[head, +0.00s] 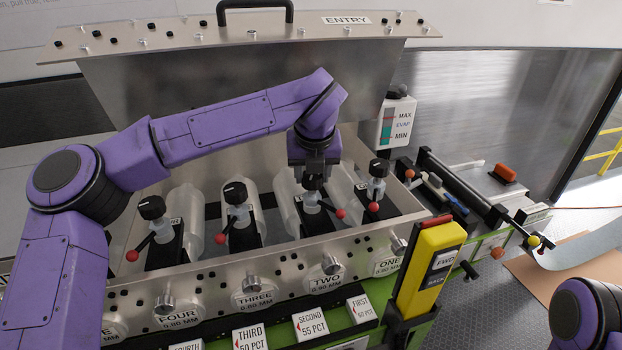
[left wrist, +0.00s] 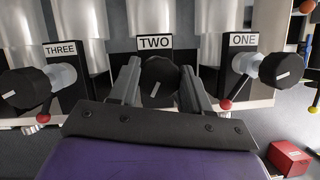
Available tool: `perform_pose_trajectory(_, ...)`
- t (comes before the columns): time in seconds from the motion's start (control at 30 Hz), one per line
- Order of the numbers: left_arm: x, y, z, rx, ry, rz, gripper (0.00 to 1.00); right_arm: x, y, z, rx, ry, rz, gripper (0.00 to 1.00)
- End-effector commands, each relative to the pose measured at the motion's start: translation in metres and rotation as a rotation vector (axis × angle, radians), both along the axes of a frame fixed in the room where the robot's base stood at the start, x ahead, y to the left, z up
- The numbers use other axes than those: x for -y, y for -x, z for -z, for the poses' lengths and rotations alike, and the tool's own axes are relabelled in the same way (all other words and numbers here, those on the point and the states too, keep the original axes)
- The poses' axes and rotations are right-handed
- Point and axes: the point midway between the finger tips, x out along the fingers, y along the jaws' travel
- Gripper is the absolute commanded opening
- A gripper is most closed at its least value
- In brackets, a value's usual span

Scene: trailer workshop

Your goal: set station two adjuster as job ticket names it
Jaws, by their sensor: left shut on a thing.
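The station two adjuster is a black knob (head: 312,183) behind the plate marked TWO, with a red-ball lever (head: 340,213) at its side. My left gripper (head: 313,166) reaches down from above and is shut on this knob. In the left wrist view the two fingers (left wrist: 160,77) flank the knob (left wrist: 160,72), under the TWO label (left wrist: 155,43). A white mark on the knob points toward the gripper's palm. White cards lie below the stations; one reads SECOND 55 PCT (head: 310,325). I cannot identify the job ticket. My right gripper is out of view.
Similar knobs stand at station one (head: 379,168), station three (head: 235,193) and station four (head: 152,207), each with a red-ball lever. A yellow pendant (head: 430,265) stands at the front right. A raised metal cover (head: 240,75) marked ENTRY rises behind.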

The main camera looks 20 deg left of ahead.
Motion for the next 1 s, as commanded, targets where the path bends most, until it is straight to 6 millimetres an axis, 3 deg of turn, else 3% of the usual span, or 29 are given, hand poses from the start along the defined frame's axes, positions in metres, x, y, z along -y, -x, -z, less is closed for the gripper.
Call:
perform_pose_trajectory(0.5,-0.004,0.0,-0.01,0.017,0.006,0.464,0.17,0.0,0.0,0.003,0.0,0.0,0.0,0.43)
perform_pose_trajectory(1.0,-0.006,-0.001,-0.01,0.019,0.006,0.701,0.17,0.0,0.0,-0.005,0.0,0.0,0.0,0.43)
